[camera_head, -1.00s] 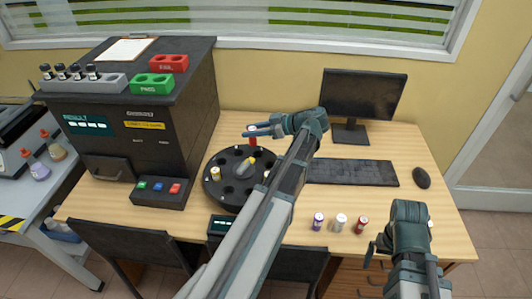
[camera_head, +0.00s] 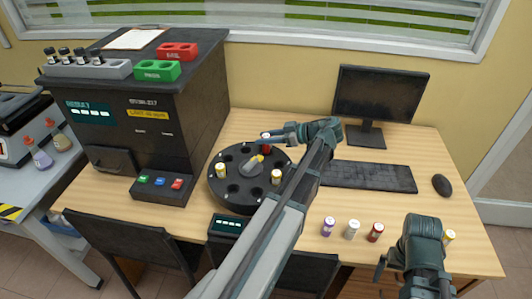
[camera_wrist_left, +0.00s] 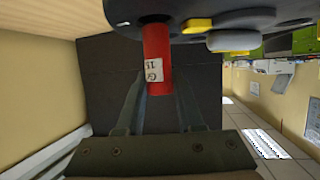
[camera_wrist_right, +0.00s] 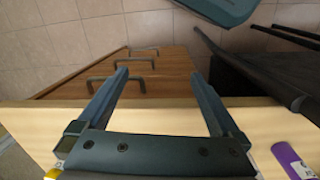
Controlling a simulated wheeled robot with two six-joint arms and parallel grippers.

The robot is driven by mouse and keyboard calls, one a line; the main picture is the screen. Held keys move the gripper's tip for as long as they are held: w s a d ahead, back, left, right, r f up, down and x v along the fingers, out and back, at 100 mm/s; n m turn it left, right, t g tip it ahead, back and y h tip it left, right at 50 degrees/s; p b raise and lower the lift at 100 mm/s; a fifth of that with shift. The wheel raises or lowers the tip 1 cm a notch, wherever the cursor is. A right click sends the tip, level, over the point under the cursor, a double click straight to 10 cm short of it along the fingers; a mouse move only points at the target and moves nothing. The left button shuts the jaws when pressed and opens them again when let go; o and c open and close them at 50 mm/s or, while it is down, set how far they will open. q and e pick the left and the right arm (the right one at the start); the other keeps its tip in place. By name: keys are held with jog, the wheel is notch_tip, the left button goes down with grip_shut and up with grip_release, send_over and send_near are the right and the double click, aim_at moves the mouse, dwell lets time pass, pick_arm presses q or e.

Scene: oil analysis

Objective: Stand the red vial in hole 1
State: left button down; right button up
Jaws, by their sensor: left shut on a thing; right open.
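The red vial (camera_wrist_left: 158,50), with a white label, is between the fingers of my left gripper (camera_wrist_left: 160,85), which is shut on it. In the head view the vial (camera_head: 266,139) and left gripper (camera_head: 276,138) are at the back right edge of the black round carousel (camera_head: 242,208). In the left wrist view the vial's far end meets the dark carousel; I cannot tell how deep it sits in a hole. Hole numbers are not readable. My right gripper (camera_wrist_right: 160,88) is open and empty near the table's front edge.
Two vials, one at left (camera_head: 221,171) and one at right (camera_head: 276,177), stand in the carousel. A purple (camera_head: 328,227), a white (camera_head: 352,230) and a dark red vial (camera_head: 375,232) stand at the table front. A black analyser (camera_head: 160,115) is left; a keyboard (camera_head: 370,176) is right.

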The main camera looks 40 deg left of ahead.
pick_arm(q)
jog(key=shift+f+b, duration=1.9)
jog(key=shift+r, duration=0.1)
jog(key=c, duration=0.5)
grip_release()
jog(key=shift+c, duration=0.2)
jog(key=shift+d+r, duration=0.1)
jog(key=shift+r, duration=0.05)
jog(key=p+v, duration=0.4)
jog(key=v, duration=0.7)
jog(key=shift+d+p, duration=0.35)
jog(key=shift+p, duration=0.05)
